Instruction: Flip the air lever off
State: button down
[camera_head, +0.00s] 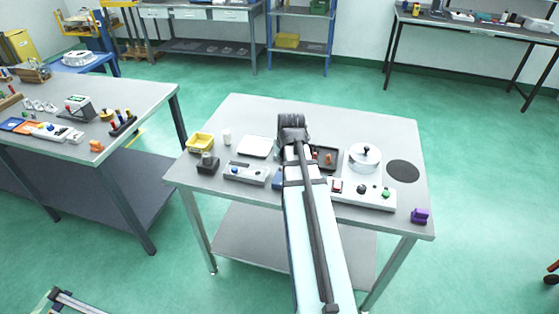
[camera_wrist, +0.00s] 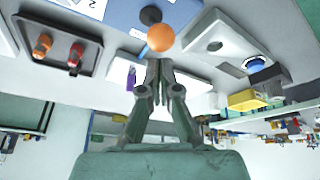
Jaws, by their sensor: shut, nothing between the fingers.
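In the wrist view, an orange ball knob (camera_wrist: 161,38) stands by a round dark base (camera_wrist: 151,15) on a blue surface (camera_wrist: 190,12). It looks like the air lever's handle, but no label shows. My gripper (camera_wrist: 158,62) has its fingers together and empty, with the tips just below the ball in the picture. I cannot tell whether they touch it. In the head view my arm hides the ball and the fingertips; only the dark wrist end (camera_head: 292,125) shows over the middle of the table.
A purple piece (camera_head: 420,216) sits at the right corner.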

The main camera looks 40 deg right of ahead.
jog(key=shift+s+d+r, duration=0.1)
jog(key=shift+s+r, duration=0.05)
jog(key=shift+r, duration=0.15)
jog(key=shift+r+p, duration=0.55)
jog(key=shift+p, duration=0.05)
jog(key=s+a+r+b, duration=0.1)
jog(key=s+a+r, duration=0.2)
jog(key=r, duration=0.5)
jog(key=shift+a, duration=0.7)
jog(key=shift+f, duration=0.1)
